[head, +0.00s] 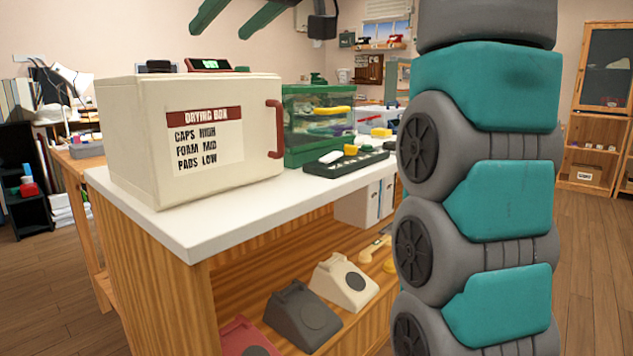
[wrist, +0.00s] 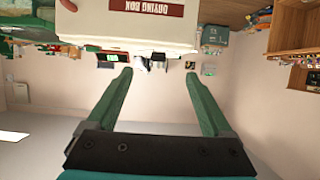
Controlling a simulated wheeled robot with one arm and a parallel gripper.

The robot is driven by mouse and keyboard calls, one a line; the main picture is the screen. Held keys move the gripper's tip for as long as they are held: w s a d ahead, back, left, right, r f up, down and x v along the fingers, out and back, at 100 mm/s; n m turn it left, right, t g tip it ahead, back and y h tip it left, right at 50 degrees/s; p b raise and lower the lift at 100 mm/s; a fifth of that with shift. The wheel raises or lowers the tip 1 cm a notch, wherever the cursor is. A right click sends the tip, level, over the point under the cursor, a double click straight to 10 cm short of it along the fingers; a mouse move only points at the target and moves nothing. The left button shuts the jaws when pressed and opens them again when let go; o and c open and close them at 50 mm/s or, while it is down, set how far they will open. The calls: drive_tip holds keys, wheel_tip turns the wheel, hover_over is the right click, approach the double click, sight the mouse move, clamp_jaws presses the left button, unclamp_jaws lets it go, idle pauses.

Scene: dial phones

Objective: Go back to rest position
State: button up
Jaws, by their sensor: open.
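My gripper (head: 219,31) is at the top edge of the head view, raised above and apart from the drying box (head: 125,150). Its two green fingers are spread with nothing between them. The wrist view shows the open gripper (wrist: 158,75) from behind, with an upside-down picture of the room. In that view the drying box (wrist: 125,28) appears at the top, beyond the fingertips. My teal and grey arm fills the right of the head view.
The drying box stands on a white counter (head: 205,230) beside a green clear-walled case (head: 305,151) and a black tray (head: 345,168). Dial phones, one grey (head: 303,317) and one cream (head: 345,283), sit on the shelf below. Wooden floor (head: 60,290) is open at left.

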drive_tip(key=w+d+f+m+g+h+p, duration=0.25)
drive_tip(key=d+f+m+h, duration=0.35)
drive_tip(key=f, duration=0.7)
drive_tip(key=s+d+f+m+g, duration=0.1)
drive_tip(key=s+d+f, duration=0.1)
drive_tip(key=d+f, duration=0.35)
drive_tip(key=s+d+f+m+g, duration=0.1)
drive_tip(key=s+d+f, duration=0.2)
drive_tip(key=f, duration=0.5)
drive_tip(key=s+d+f+g+h+p, duration=0.1)
drive_tip(key=s+d+f, duration=0.3)
drive_tip(key=s+f, duration=0.4)
drive_tip(key=s+d+f+m+g+h+p, duration=0.1)
drive_tip(key=s+d+f+g, duration=0.2)
drive_tip(key=s+f, duration=0.6)
drive_tip(key=s+d+f+m+g+h+p, duration=0.1)
drive_tip(key=s+d+f+g+h, duration=0.1)
drive_tip(key=s+d+f, duration=0.3)
drive_tip(key=s+f, duration=0.4)
drive_tip(key=s, duration=0.1)
drive_tip(key=shift+s+d, duration=0.15)
drive_tip(key=shift+d, duration=0.2)
